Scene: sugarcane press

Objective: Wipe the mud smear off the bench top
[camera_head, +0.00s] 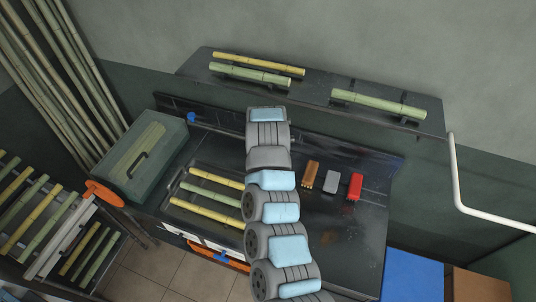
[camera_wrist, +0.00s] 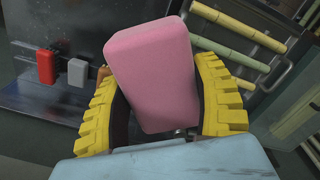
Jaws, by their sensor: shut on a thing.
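My gripper (camera_wrist: 165,105) shows in the wrist view, its yellow ridged fingers shut on a pink sponge-like block (camera_wrist: 150,70). The block is tilted and clear of the surfaces seen behind it. In the head view my arm hides the gripper and the block. The dark bench top (camera_head: 345,215) lies to the right of and beneath my arm. A faint brownish patch, which looks like the mud smear (camera_head: 328,238), shows on it just right of my arm. Part of the bench is hidden by the arm.
A brown brush-like item (camera_head: 311,174), a grey block (camera_head: 331,181) and a red item (camera_head: 355,186) sit at the bench's back right. Cane pieces (camera_head: 205,208) lie left of my arm. A green box (camera_head: 145,155) stands left; a shelf (camera_head: 318,93) with canes hangs above.

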